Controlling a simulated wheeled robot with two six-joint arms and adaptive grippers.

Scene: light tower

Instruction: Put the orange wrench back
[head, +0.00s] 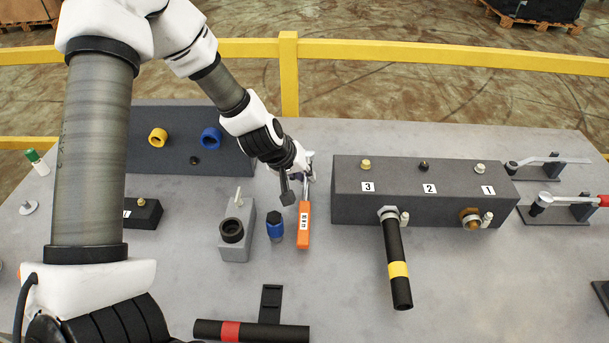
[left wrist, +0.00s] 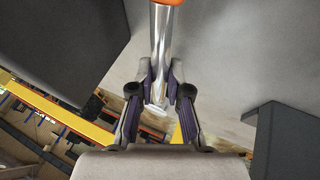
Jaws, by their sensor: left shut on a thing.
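The orange wrench (head: 303,228) has an orange handle with a small white label and a metal shaft. My left gripper (head: 298,176) is shut on the shaft, at the far end from the handle. In the left wrist view the silver shaft (left wrist: 160,50) runs between the two fingers of the left gripper (left wrist: 159,95), with the orange handle (left wrist: 168,2) cut off at the top edge. The head view does not show clearly whether the wrench touches the table. My right gripper is not in view.
A long dark block (head: 345,208) with numbered ports stands to the right, a yellow-banded tube (head: 398,270) projecting from it. Two wrenches lie on black holders at right, one red-ended (head: 603,200). A blue-capped piece (head: 275,226) stands close left of the wrench. A red-banded tube (head: 230,331) lies in front.

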